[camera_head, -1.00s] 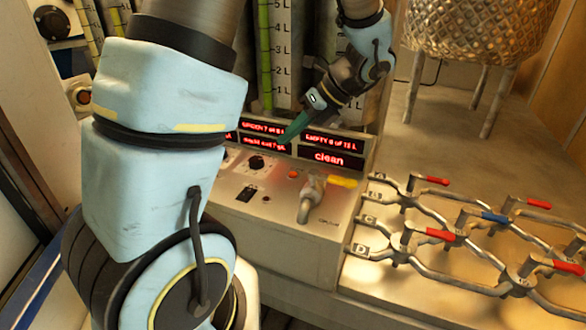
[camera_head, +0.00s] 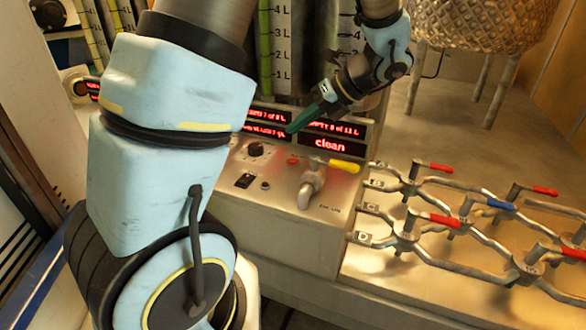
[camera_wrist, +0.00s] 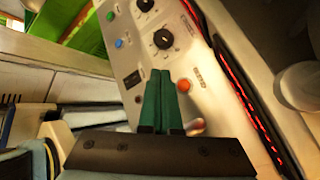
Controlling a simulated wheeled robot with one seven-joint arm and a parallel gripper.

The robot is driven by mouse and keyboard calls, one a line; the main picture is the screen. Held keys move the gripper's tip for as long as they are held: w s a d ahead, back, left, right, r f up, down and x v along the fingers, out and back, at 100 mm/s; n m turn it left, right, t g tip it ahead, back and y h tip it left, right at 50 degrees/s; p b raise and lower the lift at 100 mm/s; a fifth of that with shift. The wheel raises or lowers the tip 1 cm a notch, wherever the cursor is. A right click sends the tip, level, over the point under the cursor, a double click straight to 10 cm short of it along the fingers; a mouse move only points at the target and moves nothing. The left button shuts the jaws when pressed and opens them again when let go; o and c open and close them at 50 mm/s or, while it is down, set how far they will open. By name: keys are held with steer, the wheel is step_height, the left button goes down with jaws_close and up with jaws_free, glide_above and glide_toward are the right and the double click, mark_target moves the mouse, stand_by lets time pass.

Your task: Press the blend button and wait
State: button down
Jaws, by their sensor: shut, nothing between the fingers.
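My gripper (camera_head: 290,130) is shut and empty, its green fingers together, pointing down-left in front of the lit red displays of the control box (camera_head: 270,213). In the wrist view the fingertips (camera_wrist: 161,73) show over the sloped panel. An orange-red button (camera_wrist: 184,86) lies just right of the fingertips in the wrist view; a red button (camera_head: 292,161) shows below them in the head view. I see no clear contact. A blue button (camera_wrist: 119,43) and a green button (camera_wrist: 110,16) lie farther up the panel. The labels are too small to read, so I cannot tell which button is blend.
A black knob (camera_head: 256,150), a black switch (camera_head: 244,181) and a valve with a yellow handle (camera_head: 344,166) are on the box. Pipes with red and blue handles (camera_head: 445,220) lie to the right. A woven basket-like vessel (camera_head: 490,25) stands behind.

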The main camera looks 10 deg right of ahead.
step_height(320, 180, down, 4)
steer(key=b, duration=0.2)
steer(key=shift+b, duration=0.35)
steer(key=shift+f, duration=0.85)
steer(key=shift+f, duration=0.1)
stand_by(0.9)
steer(key=shift+f, duration=0.3)
steer(key=shift+f, duration=0.4)
stand_by(0.5)
steer(key=shift+r, duration=0.1)
steer(key=shift+r+p, duration=0.75)
steer(key=shift+p, duration=0.35)
step_height(320, 180, up, 5)
steer(key=p, duration=0.5)
